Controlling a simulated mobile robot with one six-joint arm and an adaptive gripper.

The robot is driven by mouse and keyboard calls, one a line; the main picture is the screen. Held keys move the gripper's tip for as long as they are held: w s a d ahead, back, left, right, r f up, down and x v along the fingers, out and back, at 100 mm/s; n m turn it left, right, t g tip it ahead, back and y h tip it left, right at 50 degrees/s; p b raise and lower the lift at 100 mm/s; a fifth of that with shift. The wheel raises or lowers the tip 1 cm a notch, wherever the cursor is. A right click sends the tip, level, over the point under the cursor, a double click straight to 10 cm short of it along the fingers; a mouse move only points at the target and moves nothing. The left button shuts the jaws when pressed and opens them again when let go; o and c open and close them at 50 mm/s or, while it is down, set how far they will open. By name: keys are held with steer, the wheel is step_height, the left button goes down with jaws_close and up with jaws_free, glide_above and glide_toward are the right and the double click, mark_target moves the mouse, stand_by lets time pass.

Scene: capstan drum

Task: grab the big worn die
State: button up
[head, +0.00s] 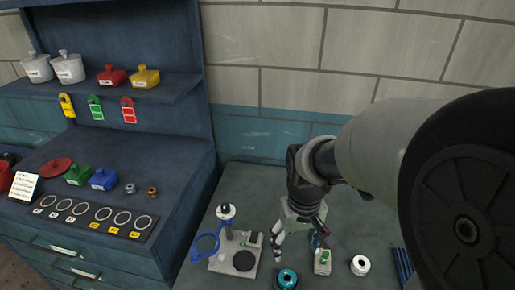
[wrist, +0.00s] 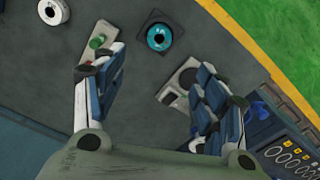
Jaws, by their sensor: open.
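No piece is clearly marked as the big worn die. Two small ring-shaped pieces stand on the blue cabinet in the head view: a grey one (head: 130,188) and a brownish one (head: 152,191). A teal ring (head: 287,278) sits on the bench near the bottom edge; in the wrist view it shows in a dark square holder (wrist: 159,37). A white ring with a dark centre (head: 360,265) lies to the right. My gripper (head: 298,240) is open above the bench. In the wrist view my open fingers (wrist: 160,68) are apart, with nothing between them, and the teal ring beyond.
A grey stand with a blue loop (head: 207,243) and a block with a green button (head: 322,262) flank my gripper. A ring-marked strip (head: 93,217) lies on the cabinet, with coloured lidded boxes behind. Tags hang from the shelf (head: 130,92). The wall (head: 270,125) is behind.

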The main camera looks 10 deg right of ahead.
steer(key=f, duration=0.2)
steer(key=b, duration=0.4)
glide_above(288, 275)
steer(key=s, duration=0.2)
steer(key=f, duration=1)
steer(key=shift+a+f, duration=0.2)
steer(key=shift+f, duration=0.15)
steer(key=shift+w+f+b, duration=0.15)
steer(key=shift+f+b, duration=0.4)
steer(key=shift+f, duration=0.45)
steer(key=shift+w+f+b, duration=0.2)
steer(key=shift+f+b, duration=0.3)
steer(key=shift+f, duration=0.45)
steer(key=shift+w+f+b, duration=0.15)
steer(key=shift+f+b, duration=0.4)
steer(key=shift+f, duration=0.45)
steer(key=shift+r, duration=0.1)
jaws_close()
